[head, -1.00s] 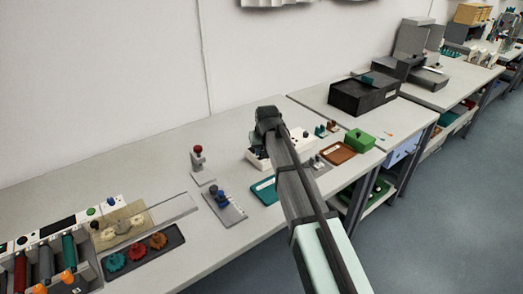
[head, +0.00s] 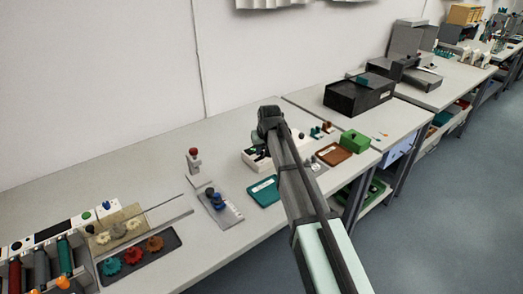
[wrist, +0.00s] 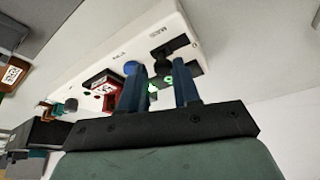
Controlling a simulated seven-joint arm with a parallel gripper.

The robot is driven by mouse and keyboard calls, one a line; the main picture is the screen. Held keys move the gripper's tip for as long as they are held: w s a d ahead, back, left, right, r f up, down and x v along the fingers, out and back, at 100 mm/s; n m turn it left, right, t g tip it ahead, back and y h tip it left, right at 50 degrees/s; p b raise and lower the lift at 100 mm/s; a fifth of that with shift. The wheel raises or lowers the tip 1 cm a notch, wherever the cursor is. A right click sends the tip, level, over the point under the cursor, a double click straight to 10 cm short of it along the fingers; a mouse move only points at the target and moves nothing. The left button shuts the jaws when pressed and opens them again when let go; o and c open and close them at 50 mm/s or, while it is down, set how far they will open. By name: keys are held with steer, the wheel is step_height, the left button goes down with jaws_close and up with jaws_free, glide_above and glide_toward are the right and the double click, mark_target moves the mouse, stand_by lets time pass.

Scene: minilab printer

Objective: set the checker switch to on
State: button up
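A long white box (wrist: 120,62) with small printed labels fills the middle of the wrist view. Labels are too small and tilted to read surely, so I cannot tell which part is the checker switch. My gripper (wrist: 159,70) has its two blue fingers apart, with nothing held. In the head view the white box (head: 251,159) is partly hidden behind my arm.
A teal tray (head: 263,191), a brown tray (head: 333,154) and a green box (head: 355,141) are near the box. The bench behind is clear.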

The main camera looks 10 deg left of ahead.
steer(key=o, duration=0.3)
steer(key=shift+o, duration=0.2)
steer(key=shift+r, duration=0.1)
steer(key=v, duration=1.3)
steer(key=shift+r, duration=0.3)
steer(key=shift+s, duration=0.1)
